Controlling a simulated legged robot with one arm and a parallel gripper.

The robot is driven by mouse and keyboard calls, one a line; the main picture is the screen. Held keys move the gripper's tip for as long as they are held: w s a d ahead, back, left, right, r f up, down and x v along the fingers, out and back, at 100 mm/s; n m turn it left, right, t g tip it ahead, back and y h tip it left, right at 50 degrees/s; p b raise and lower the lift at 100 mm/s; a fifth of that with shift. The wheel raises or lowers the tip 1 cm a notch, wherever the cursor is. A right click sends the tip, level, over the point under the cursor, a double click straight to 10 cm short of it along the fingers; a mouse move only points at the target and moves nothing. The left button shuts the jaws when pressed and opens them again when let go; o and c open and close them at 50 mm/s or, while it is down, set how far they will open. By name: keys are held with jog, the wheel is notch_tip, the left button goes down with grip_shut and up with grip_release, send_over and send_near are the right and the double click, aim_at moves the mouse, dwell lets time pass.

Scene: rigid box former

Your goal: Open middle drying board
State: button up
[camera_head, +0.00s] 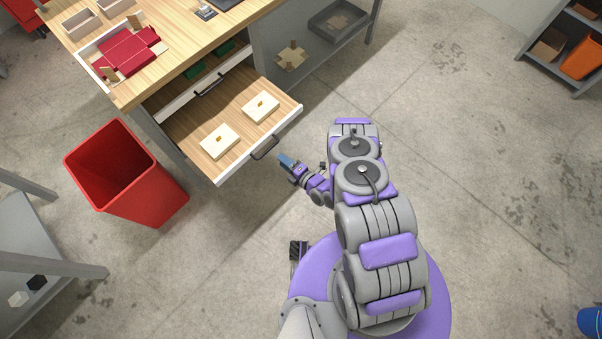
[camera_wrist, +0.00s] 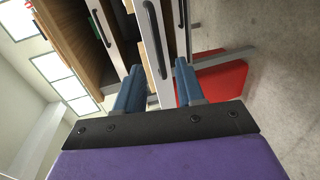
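The middle drawer (camera_head: 232,128) is pulled far out of the workbench, with a wooden floor and a white front. Two cream boxes (camera_head: 219,141) with small orange-brown marks lie in it. Its dark bar handle (camera_head: 265,148) also shows in the wrist view (camera_wrist: 154,40), beyond and between my fingertips. My gripper (camera_head: 286,161) is just right of the handle in the head view and appears apart from it. Its two blue fingers (camera_wrist: 158,82) are spread with nothing visibly held.
An upper drawer (camera_head: 205,88) is slightly open with green items inside. A red bin (camera_head: 125,172) stands left of the drawers. A red item in a tray (camera_head: 90,66) is on the workbench (camera_head: 185,35). Grey shelving (camera_head: 520,55) stands far right; the floor between is clear.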

jog(key=v, duration=0.9)
jog(key=shift+s+b, duration=0.2)
jog(key=shift+b, duration=0.1)
jog(key=w+d+r+m+g+h, duration=0.1)
jog(key=w+r+m+g+h, duration=0.1)
jog(key=w+r, duration=0.35)
jog(key=w+d+r+m+g+h, duration=0.1)
jog(key=w+r+h, duration=0.15)
jog(key=w, duration=0.55)
jog(key=d+r+m+g+h, duration=0.15)
jog(key=d+r+m, duration=0.25)
jog(key=r, duration=0.4)
jog(key=d+r+m+g+h, duration=0.1)
jog(key=d+r+m+h, duration=0.25)
jog(key=r, duration=0.55)
jog(key=s+d+r+m+g+h, duration=0.1)
jog(key=s+d+r+m, duration=0.25)
jog(key=s+r, duration=0.4)
jog(key=s+d+r+m+g+h, duration=0.1)
jog(key=s+d+r+m+g, duration=0.1)
jog(key=s+r+m, duration=0.45)
jog(key=s+d+r+m+g+h, duration=0.1)
jog(key=s+d+r+m, duration=0.2)
jog(key=s+r, duration=0.65)
jog(key=s+a+r+m+g, duration=0.2)
jog(key=s+m, duration=0.2)
jog(key=s, duration=1)
jog(key=shift+s+a, duration=0.2)
